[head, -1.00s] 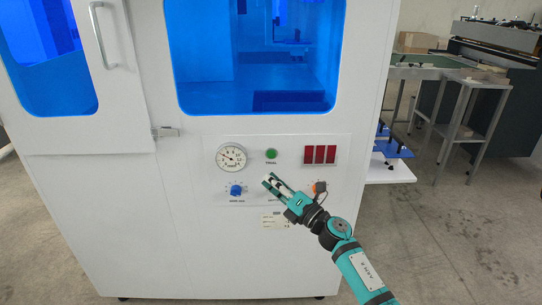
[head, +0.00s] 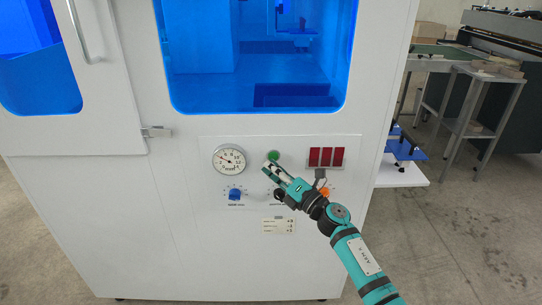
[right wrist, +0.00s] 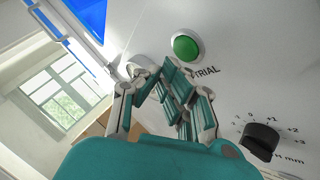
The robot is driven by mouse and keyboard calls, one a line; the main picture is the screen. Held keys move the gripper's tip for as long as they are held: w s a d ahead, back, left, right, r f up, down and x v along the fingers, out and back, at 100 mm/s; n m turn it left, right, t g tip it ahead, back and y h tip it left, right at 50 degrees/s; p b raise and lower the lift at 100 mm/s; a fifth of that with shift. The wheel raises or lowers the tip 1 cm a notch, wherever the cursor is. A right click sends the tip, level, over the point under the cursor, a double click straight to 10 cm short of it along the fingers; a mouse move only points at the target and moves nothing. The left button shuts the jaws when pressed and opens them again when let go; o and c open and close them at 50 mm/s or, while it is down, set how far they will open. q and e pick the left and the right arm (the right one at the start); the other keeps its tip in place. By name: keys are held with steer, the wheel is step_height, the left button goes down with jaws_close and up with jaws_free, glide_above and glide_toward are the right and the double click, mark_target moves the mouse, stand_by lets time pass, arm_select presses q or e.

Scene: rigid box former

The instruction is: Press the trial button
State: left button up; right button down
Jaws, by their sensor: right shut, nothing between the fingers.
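The trial button is a round green push button (head: 273,155) on the white front panel of the machine, between the gauge and the red display. It also shows in the right wrist view (right wrist: 186,47), with the word TRIAL printed beside it. My right gripper (head: 267,166) is shut and empty, with its fingertips just below the button in the head view. In the right wrist view the fingertips (right wrist: 155,72) are close beside the button and its label, and a gap shows between them and the button. My left gripper is out of view.
A dial gauge (head: 229,160) is left of the button, and a red display (head: 326,157) is right of it. Below are a blue knob (head: 235,194), a black knob (right wrist: 262,140) and an orange knob (head: 323,191). A blue window (head: 260,60) is above.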

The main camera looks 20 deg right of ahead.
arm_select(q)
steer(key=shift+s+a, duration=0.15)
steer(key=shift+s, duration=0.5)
arm_select(e)
steer(key=shift+d, duration=0.1)
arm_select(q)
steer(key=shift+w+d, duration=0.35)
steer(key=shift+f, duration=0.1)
arm_select(e)
steer(key=shift+d, duration=0.1)
arm_select(q)
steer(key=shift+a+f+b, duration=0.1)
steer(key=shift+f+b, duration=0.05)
steer(key=shift+b, duration=0.15)
arm_select(e)
steer(key=shift+w, duration=0.35)
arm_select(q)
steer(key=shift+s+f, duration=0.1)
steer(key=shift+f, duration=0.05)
arm_select(e)
steer(key=shift+w+d, duration=0.1)
steer(key=shift+w, duration=0.05)
